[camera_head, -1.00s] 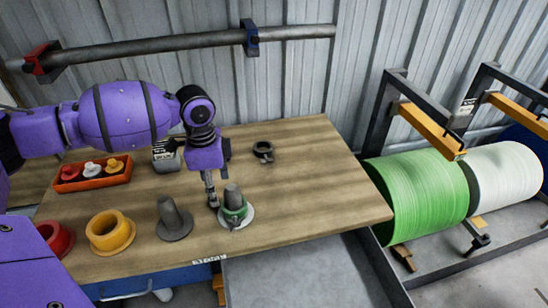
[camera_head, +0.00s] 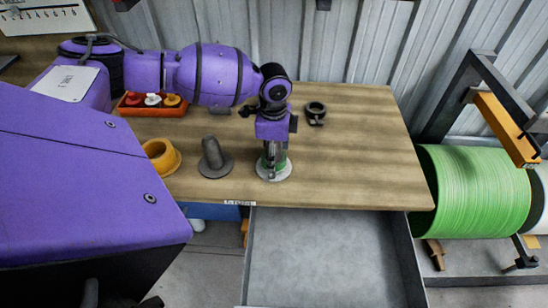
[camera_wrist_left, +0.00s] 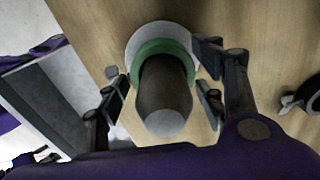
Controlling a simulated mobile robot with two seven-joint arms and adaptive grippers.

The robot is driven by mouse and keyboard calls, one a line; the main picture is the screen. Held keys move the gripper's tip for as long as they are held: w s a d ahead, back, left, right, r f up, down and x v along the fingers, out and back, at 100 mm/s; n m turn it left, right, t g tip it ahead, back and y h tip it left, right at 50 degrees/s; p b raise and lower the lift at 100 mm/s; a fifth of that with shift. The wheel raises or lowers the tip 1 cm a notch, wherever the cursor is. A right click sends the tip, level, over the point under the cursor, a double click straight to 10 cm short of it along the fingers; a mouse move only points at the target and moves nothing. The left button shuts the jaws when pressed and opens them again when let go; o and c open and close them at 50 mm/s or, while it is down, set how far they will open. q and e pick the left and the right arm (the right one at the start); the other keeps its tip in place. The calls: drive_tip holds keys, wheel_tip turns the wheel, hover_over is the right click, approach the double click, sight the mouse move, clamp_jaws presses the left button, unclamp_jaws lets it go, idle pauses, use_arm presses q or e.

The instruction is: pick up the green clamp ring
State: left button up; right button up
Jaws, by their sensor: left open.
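The green clamp ring (camera_wrist_left: 166,49) sits around the foot of a dark grey post (camera_wrist_left: 164,95) on a round white base (camera_wrist_left: 150,32), on the wooden table. In the head view the ring (camera_head: 281,163) is mostly hidden behind my left gripper (camera_head: 273,158), which points straight down over it. In the left wrist view my left gripper (camera_wrist_left: 162,78) is open, with its fingers on either side of the post and ring. I cannot tell whether they touch the ring. My right gripper is not in view.
A bare grey post (camera_head: 213,160) and a yellow flanged collar (camera_head: 162,156) stand to the left. An orange tray (camera_head: 150,108) with small pieces and a dark clamp ring (camera_head: 315,112) lie farther back. The table (camera_head: 365,150) is clear to the right. An open grey drawer (camera_head: 325,255) is in front.

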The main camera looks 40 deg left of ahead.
use_arm(q)
drive_tip(key=shift+f, duration=0.25)
drive_tip(key=c, duration=1.3)
drive_tip(key=shift+r, duration=0.1)
drive_tip(key=shift+c, duration=0.4)
drive_tip(key=shift+r, duration=0.1)
